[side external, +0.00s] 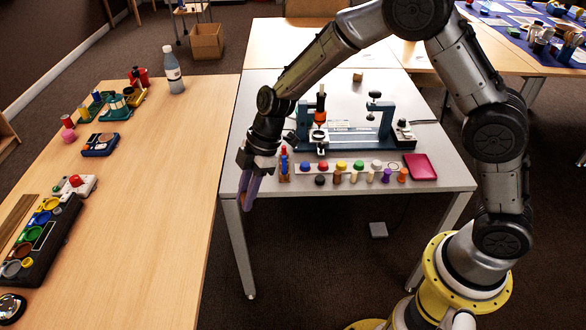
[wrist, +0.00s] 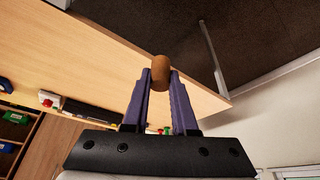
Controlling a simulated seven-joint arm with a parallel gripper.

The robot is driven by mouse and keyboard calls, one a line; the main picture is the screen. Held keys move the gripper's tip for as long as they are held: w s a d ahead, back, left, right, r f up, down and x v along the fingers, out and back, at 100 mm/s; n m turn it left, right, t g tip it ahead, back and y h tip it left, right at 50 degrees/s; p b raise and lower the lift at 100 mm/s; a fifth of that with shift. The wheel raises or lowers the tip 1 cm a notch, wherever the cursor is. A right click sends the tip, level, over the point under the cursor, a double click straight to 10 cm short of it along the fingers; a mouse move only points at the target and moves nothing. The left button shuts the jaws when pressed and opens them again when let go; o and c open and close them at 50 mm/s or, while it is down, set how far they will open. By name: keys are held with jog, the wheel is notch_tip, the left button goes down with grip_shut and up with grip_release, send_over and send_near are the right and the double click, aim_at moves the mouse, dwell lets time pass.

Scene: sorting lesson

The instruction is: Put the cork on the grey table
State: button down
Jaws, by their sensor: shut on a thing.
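My gripper (side external: 247,206) points down at the front left corner of the grey table (side external: 262,105), near the gap beside the wooden table. In the wrist view my gripper (wrist: 160,80) has its purple fingers shut on the cork (wrist: 160,68), a brown cylinder held at the fingertips. I cannot make out the cork in the side view. The grey table carries a blue-grey apparatus (side external: 345,138) and a row of coloured pieces along its front.
A long wooden table (side external: 160,200) stands to the left, with trays, a bottle (side external: 173,70) and small items. On the grey table are a red tray (side external: 420,167), an upright red-and-blue item (side external: 284,160) near my gripper, and a small brown block (side external: 358,76). Its back left is clear.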

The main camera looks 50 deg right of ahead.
jog(key=s+d+f+m+t+h, duration=0.1)
jog(key=s+d+f+m+h, duration=0.1)
jog(key=d+m, duration=0.5)
jog(key=s+d+f+m+t+h, duration=0.2)
jog(key=d+m, duration=0.6)
jog(key=d, duration=0.3)
jog(key=shift+s+d, duration=0.2)
jog(key=shift+f, duration=0.1)
jog(key=shift+s+t, duration=0.1)
jog(key=shift+t, duration=0.2)
jog(key=w+a+r+n+g+y, duration=0.1)
jog(key=w+a+n+g+y, duration=0.1)
jog(key=a+n, duration=0.6)
jog(key=w+a+r+n+g+y, duration=0.2)
jog(key=a+n, duration=0.6)
jog(key=a, duration=0.7)
jog(key=shift+a+r, duration=0.15)
jog(key=shift+a, duration=0.05)
